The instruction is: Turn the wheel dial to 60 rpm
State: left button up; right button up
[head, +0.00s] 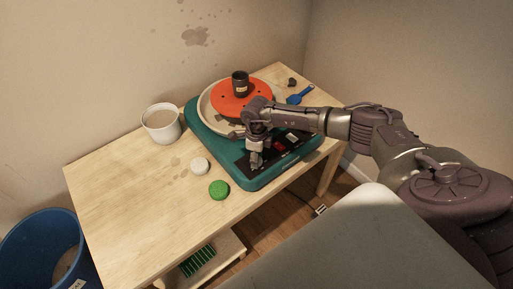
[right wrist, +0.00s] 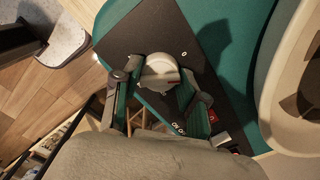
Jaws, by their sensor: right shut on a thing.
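The pottery wheel has a teal base (head: 213,155), a pale splash pan and an orange-red wheel head (head: 238,103). A black control panel (head: 297,139) lies along its front, with a red switch (head: 280,146). My right gripper (head: 257,157) is over the left part of this panel. In the right wrist view its two fingers (right wrist: 160,80) are shut on the pale round dial (right wrist: 158,66), one on each side. White marks show on the panel around the dial, but the dial's setting is not readable. My left gripper is not in view.
A dark jar (head: 240,82) stands on the wheel head. A blue scoop (head: 300,95) lies behind my right arm. A blue bin (head: 45,245) stands at left.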

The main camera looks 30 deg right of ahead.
jog(key=m, duration=0.5)
jog(key=shift+m, duration=0.3)
dwell(0.4)
jog(key=o, duration=1.1)
jog(key=shift+o, duration=0.2)
notch_tip(320, 180, up, 12)
